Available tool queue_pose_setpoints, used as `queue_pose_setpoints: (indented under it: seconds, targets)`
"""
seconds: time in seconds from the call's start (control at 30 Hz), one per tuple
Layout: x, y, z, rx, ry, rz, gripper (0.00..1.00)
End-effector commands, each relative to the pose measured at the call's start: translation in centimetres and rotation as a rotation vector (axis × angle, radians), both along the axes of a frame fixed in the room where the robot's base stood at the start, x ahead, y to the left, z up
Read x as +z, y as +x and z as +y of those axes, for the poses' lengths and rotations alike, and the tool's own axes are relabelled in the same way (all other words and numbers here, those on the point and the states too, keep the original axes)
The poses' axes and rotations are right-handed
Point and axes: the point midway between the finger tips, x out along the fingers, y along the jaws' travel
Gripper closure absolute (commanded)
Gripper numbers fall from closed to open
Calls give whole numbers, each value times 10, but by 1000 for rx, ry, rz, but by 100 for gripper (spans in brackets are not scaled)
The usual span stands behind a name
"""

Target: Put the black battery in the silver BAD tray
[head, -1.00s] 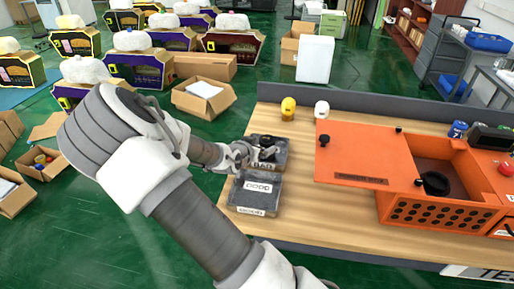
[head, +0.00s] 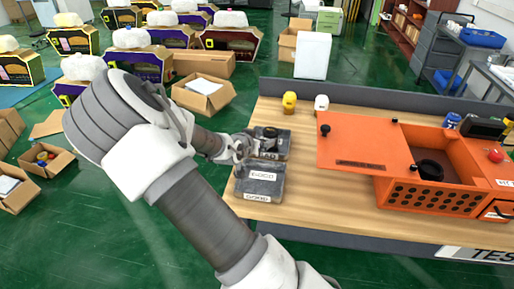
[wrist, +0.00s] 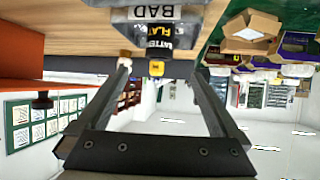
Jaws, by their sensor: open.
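The black battery (head: 269,132) is at the silver BAD tray (head: 281,152), within its outline, in the head view. In the wrist view, which looks upside down, the black battery (wrist: 160,36) shows yellow lettering beside the BAD label of the tray (wrist: 152,13). My gripper (head: 243,147) is at the left side of the BAD tray, partly covering it. In the wrist view my gripper (wrist: 164,72) is open, its two fingers wide apart with nothing clasped between them. Whether the battery touches the tray's floor is hard to tell.
A GOOD tray (head: 260,183) stands just in front of the BAD tray. A yellow battery (head: 289,103) and a white one (head: 321,103) stand behind. An orange case (head: 430,195) with an orange panel (head: 362,148) fills the right. Bare table (head: 320,205) lies between.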

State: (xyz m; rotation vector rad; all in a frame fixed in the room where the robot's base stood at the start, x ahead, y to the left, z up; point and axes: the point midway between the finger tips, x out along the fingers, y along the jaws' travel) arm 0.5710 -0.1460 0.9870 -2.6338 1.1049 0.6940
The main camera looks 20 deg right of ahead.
Motion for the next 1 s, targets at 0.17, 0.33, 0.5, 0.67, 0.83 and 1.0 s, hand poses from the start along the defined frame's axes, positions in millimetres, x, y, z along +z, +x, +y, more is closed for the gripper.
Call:
queue_pose_setpoints:
  seconds: [0.17, 0.33, 0.5, 0.67, 0.83, 1.0]
  targets:
    - [0, -14, 16, 19, 145, 61, 0]
    - [13, -38, 51, 95, 340, 148, 0]
    - [42, -64, 88, 214, 487, 216, 0]
    - [80, -97, 118, 349, 568, 268, 0]
    - [123, -140, 141, 500, 589, 316, 0]
    - [160, -190, 154, 635, 541, 365, 0]
